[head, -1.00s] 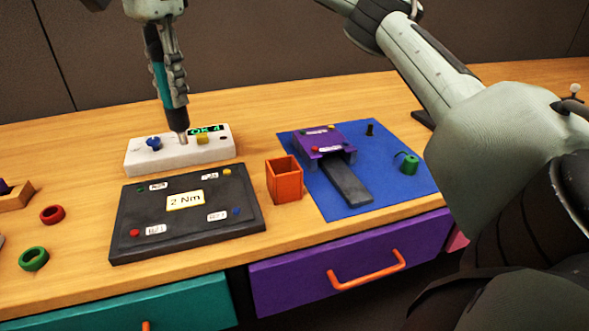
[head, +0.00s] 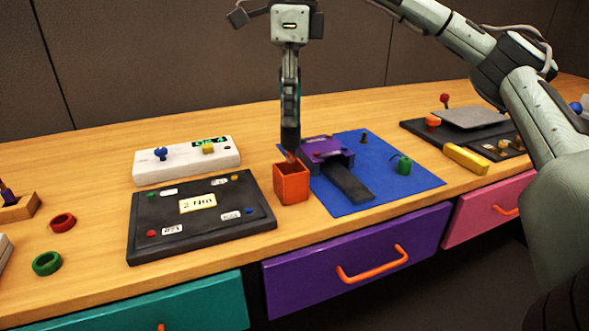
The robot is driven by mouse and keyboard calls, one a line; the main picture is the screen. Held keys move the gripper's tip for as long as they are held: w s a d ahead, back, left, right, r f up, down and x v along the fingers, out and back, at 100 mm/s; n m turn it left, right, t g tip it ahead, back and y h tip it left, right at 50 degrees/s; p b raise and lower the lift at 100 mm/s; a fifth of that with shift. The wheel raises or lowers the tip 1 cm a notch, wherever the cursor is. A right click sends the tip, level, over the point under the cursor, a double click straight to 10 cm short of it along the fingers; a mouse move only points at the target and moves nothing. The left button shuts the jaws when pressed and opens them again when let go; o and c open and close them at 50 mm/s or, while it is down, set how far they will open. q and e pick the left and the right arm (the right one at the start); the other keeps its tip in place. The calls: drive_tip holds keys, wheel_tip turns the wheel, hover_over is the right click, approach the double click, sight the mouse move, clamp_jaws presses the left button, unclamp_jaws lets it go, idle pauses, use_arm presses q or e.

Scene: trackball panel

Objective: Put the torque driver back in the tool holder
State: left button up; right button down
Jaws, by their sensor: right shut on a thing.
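My right gripper (head: 289,97) points straight down and is shut on the torque driver (head: 290,138), whose dark lower body shows below the fingers. Most of the driver is hidden by the gripper. The orange square open box (head: 292,187), which looks like the tool holder, stands on the bench directly below. The driver's tip is at the back of the box's opening; I cannot tell whether it is inside or just behind or above the rim. My left gripper is not in view.
A white tester (head: 187,172) with a green display stands behind a black panel (head: 150,240) marked 2 Nm. A blue mat (head: 340,203) with a purple fixture (head: 326,148) lies right of the box. Red (head: 63,221) and green (head: 47,263) rings lie at left.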

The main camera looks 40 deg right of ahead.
sight(291, 143)
wheel_tip(291, 143, down, 3)
drive_tip(key=shift+d+r, duration=0.1)
drive_tip(key=shift+r, duration=0.05)
wheel_tip(291, 143, down, 4)
drive_tip(key=shift+f, duration=0.1)
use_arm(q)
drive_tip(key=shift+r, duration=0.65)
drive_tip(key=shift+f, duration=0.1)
use_arm(e)
drive_tip(key=shift+f, duration=0.1)
drive_tip(key=c, duration=1.5)
unclamp_jaws()
drive_tip(key=o, duration=0.3)
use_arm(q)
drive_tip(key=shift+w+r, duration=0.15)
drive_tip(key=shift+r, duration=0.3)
use_arm(e)
drive_tip(key=shift+o, duration=0.2)
